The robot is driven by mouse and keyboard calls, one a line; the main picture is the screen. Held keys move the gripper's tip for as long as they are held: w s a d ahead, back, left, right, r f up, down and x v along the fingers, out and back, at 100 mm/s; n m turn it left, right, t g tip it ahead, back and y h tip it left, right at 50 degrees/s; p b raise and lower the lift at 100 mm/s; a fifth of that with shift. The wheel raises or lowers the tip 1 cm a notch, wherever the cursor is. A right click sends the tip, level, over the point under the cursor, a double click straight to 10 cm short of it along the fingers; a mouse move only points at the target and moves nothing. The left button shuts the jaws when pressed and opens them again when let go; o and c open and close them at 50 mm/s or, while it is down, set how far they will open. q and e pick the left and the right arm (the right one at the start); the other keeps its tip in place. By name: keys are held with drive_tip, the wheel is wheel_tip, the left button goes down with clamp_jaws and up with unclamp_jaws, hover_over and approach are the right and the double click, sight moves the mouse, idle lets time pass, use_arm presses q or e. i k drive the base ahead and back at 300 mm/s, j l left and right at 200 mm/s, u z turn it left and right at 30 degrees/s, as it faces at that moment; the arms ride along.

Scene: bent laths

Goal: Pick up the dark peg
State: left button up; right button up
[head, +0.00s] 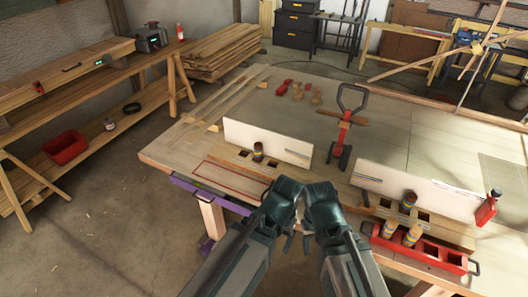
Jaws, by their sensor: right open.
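A dark peg (258,151) with a lighter band stands upright in a wooden block with square holes, in front of the left white panel (285,146). A second dark peg (408,201) stands in a similar block in front of the right white panel (420,190). My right gripper (308,238) is open, low at the table's front edge, apart from both pegs. My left gripper (287,240) is close beside it; its fingers are small and partly hidden, so its opening is unclear. I see nothing held in either.
A red tray (452,258) at the front right holds light pegs (390,228). A red tool with a black loop handle (343,130) stands between the panels. A red outlined area (232,182) on the table's front left is empty. Small red and wooden pieces lie farther back.

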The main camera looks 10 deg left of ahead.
sight(258, 147)
drive_tip(key=i+j, duration=0.9)
drive_tip(key=i, duration=0.15)
drive_tip(key=k+j+u, duration=0.05)
